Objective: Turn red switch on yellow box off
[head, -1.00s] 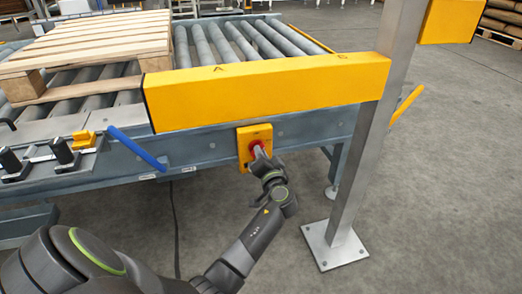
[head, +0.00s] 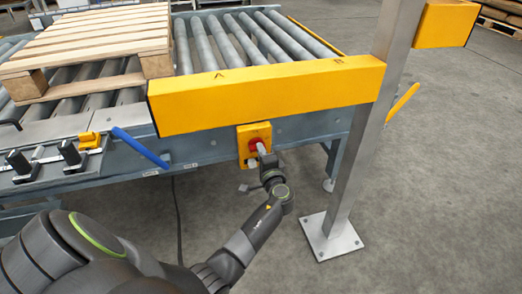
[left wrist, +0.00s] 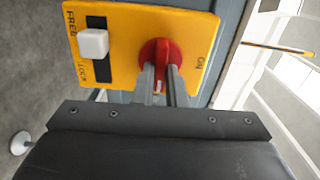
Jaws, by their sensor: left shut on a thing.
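The yellow box (head: 244,132) is fixed to the side of the roller conveyor frame, below the long yellow beam. It also fills the upper part of the left wrist view (left wrist: 120,20). The red switch (left wrist: 171,48) is a round knob on it beside the letters "ON". A white slider (left wrist: 93,43) sits beside it between "FREE" and "LOCK". My left gripper (left wrist: 160,75) is shut on the red switch, with its two fingers on either side of the knob's grip, partly hiding it. In the head view, my left gripper (head: 262,150) reaches the box from below. My right gripper is not in view.
A long yellow beam (head: 265,95) marked A and B runs above the box. A metal post (head: 365,130) stands to the right on a base plate. A blue handle (head: 140,148) sticks out at left. A wooden pallet (head: 95,45) rests on the rollers.

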